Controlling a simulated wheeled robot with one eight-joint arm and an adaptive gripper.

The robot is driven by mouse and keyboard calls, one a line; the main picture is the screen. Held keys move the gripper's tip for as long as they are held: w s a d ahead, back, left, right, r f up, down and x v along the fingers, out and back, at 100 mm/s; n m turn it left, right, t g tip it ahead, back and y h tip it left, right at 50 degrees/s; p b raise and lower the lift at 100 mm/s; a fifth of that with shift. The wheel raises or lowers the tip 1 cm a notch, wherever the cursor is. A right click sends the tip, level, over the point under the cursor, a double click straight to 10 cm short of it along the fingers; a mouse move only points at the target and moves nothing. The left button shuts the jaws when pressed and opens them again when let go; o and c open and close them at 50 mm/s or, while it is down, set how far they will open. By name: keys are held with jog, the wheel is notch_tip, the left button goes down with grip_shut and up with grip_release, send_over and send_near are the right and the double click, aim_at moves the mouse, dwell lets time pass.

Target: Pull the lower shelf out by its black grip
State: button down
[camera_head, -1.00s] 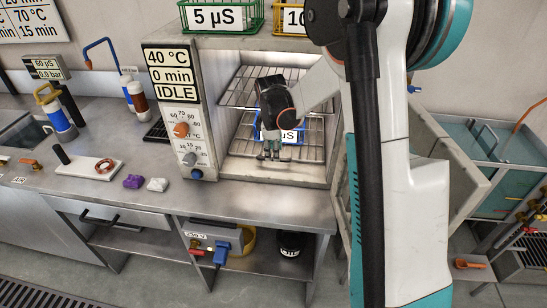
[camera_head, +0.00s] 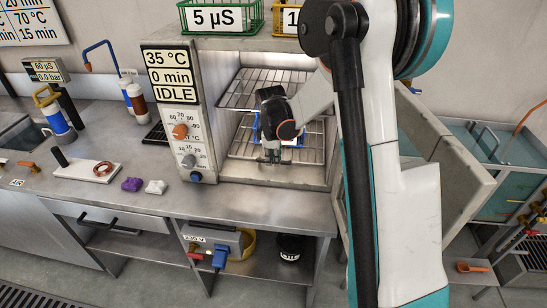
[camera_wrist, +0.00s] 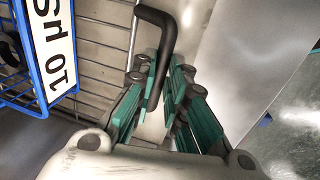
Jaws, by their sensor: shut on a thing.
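The lower shelf (camera_head: 312,150) is a wire rack inside the open oven chamber, below the upper wire shelf (camera_head: 262,90). Its black grip (camera_wrist: 163,45) is a bent bar that stands between the teal-padded fingers in the wrist view. My gripper (camera_head: 271,157) is at the front of the lower shelf, and it also shows in the wrist view (camera_wrist: 166,105), shut on the black grip. A blue wire basket (camera_wrist: 28,98) labelled 10 µS is on the lower shelf, left of the fingers in the wrist view. In the head view my gripper mostly hides the basket and the grip.
The oven door (camera_head: 470,180) stands open to the right, beside my arm. The oven panel (camera_head: 177,115) reads 35 °C, 0 min, IDLE. A green basket (camera_head: 222,16) stands on top. The steel bench (camera_head: 255,203) is clear in front of the chamber; purple and white lumps lie to its left.

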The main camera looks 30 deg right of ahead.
jog(key=s+a, duration=0.6)
jog(key=s, duration=0.4)
jog(key=s+a, duration=0.7)
jog(key=s, duration=0.3)
jog(key=shift+a, duration=0.15)
jog(key=c, duration=1.6)
grip_release()
jog(key=shift+r, duration=0.1)
notch_tip(320, 180, up, 12)
jog(key=s+a, duration=0.1)
jog(key=s, duration=0.1)
jog(key=shift+a+f, duration=0.2)
